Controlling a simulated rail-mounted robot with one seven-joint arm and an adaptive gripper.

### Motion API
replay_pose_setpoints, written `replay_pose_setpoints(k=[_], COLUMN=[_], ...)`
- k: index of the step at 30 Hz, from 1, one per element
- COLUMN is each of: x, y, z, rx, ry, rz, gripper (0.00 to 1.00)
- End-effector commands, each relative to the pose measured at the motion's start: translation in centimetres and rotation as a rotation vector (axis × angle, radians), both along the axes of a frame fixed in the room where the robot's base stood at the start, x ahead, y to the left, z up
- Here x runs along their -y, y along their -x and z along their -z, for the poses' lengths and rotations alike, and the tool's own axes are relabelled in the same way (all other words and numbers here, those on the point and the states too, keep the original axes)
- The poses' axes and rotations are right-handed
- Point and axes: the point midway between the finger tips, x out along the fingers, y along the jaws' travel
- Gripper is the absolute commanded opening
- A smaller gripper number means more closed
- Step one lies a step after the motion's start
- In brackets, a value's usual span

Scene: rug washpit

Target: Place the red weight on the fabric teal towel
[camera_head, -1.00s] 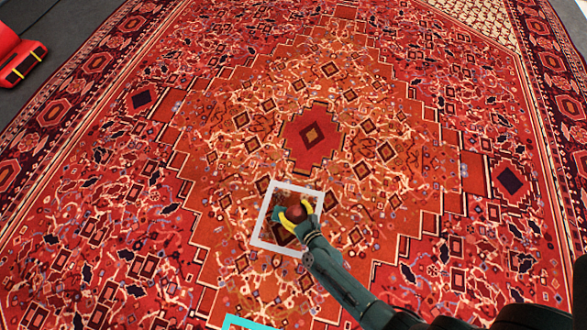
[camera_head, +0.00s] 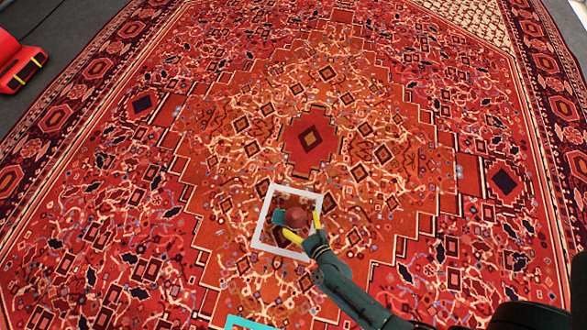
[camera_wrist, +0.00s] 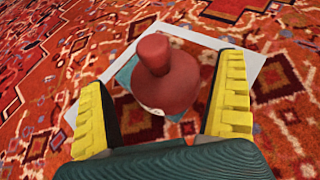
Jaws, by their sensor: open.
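The red weight (camera_head: 296,218) is a dark-red piece with a wide base and a rounded knob. It stands upright in the wrist view (camera_wrist: 165,80), apparently resting on a small teal towel (camera_head: 279,215). The weight hides much of the towel; teal edges show at its left (camera_wrist: 126,73) and below its base. My gripper (camera_head: 301,227) is open, with its yellow fingers on either side of the weight. In the wrist view the gripper (camera_wrist: 163,108) shows gaps between both fingers and the weight.
A white square outline (camera_head: 262,220) surrounds the weight and towel on the patterned red rug (camera_head: 120,230). Part of a cyan outline (camera_head: 250,322) shows at the bottom edge. A red object (camera_head: 18,65) stands at the upper left. The rug around is clear.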

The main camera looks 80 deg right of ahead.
Motion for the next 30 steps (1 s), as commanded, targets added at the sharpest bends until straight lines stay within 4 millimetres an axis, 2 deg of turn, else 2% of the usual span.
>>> replay_pose_setpoints(k=[1, 7, 12, 20, 23, 25, 26, 27, 29, 30], x=[-1.2, -3.9, -4.6, -4.5, -4.0, -3.5, -3.5, -3.6, -4.2, -5.0], y=[0.8, 2.9, 3.6, 3.2, -0.3, -5.1, -7.6, -11.1, -16.1, -19.2], z=[-1.1, -2.5, -2.7, -2.8, -4.8, -7.9, -9.7, -12.6, -17.3, -20.7], rx=[-0.002, 0.002, 0.002, 0.001, -0.003, -0.022, -0.032, -0.054, -0.089, -0.117], ry=[-0.002, 0.000, 0.001, 0.008, 0.072, 0.180, 0.244, 0.349, 0.529, 0.663], rz=[-0.004, -0.003, 0.000, -0.007, -0.093, -0.221, -0.288, -0.384, -0.521, -0.605], gripper=[1.00, 1.00, 1.00, 1.00, 1.00, 1.00, 1.00, 1.00, 1.00, 1.00])
